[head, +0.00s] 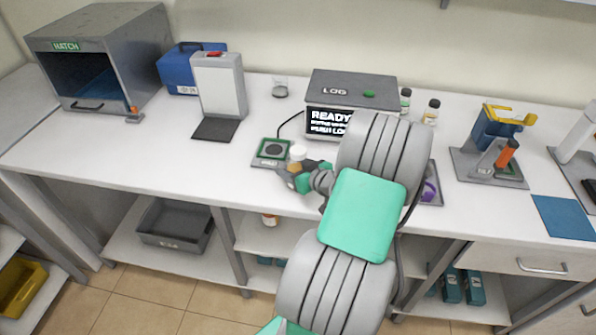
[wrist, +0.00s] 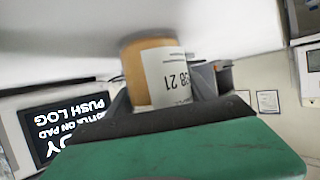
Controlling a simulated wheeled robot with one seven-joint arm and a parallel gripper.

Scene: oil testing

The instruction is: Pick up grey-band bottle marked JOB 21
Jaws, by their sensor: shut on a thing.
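An amber bottle with a white cap (head: 298,153) is held in my gripper (head: 303,176) beside the small pad with a dark disc (head: 273,149). In the wrist view the bottle (wrist: 136,72) shows an amber body and a white label (wrist: 165,75). The label reads upside down, with "OB 21" visible and the rest turned away. My gripper (wrist: 165,108) is shut on the bottle. I cannot make out a grey band, and the bottle's base is hard to see in the head view.
The LOG box (head: 352,88) has a screen reading READY. A white upright stand (head: 219,85) and the HATCH box (head: 100,60) are at left. Clear bench lies left of the pad.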

